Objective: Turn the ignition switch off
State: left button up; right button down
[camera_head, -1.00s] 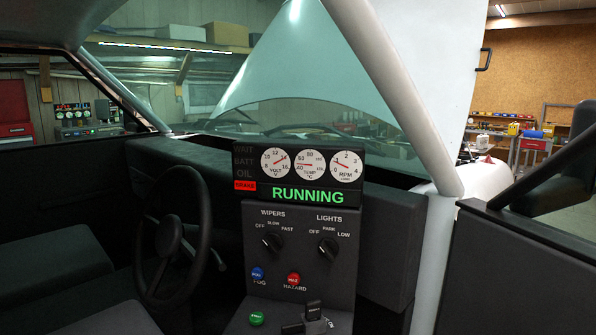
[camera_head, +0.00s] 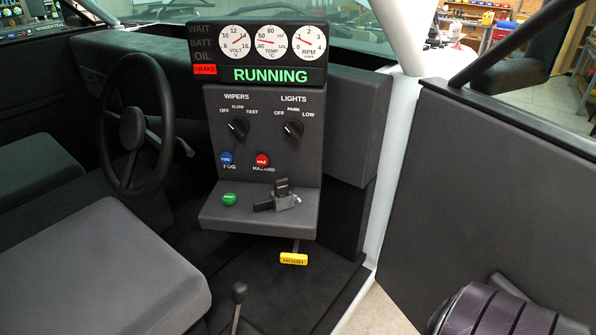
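The ignition switch (camera_head: 281,188) appears to be the black key-like piece on the ledge of the dark dash console (camera_head: 262,215), right of a green round button (camera_head: 229,199). Its labels are too small or covered to read, so its exact position cannot be told. The display above it (camera_head: 270,76) reads RUNNING in green, and the red BRAKE lamp (camera_head: 205,69) is lit. Part of my arm (camera_head: 500,310) shows at the bottom right. Neither gripper's fingers are in view, and nothing touches the switch.
The wipers knob (camera_head: 238,128) and lights knob (camera_head: 293,129) sit above the ledge, with blue FOG (camera_head: 226,158) and red HAZARD (camera_head: 262,160) buttons below. A yellow HOOD handle (camera_head: 293,259) hangs under it. The steering wheel (camera_head: 136,130), grey seat (camera_head: 110,265) and open door (camera_head: 500,180) surround the space.

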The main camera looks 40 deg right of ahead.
aim_at(288, 202)
jog(key=k+j+z, duration=0.1)
jog(key=z, duration=0.3)
jog(key=k+z, duration=0.1)
jog(key=z, duration=0.25)
jog(key=k+z, duration=0.1)
jog(key=z, duration=0.3)
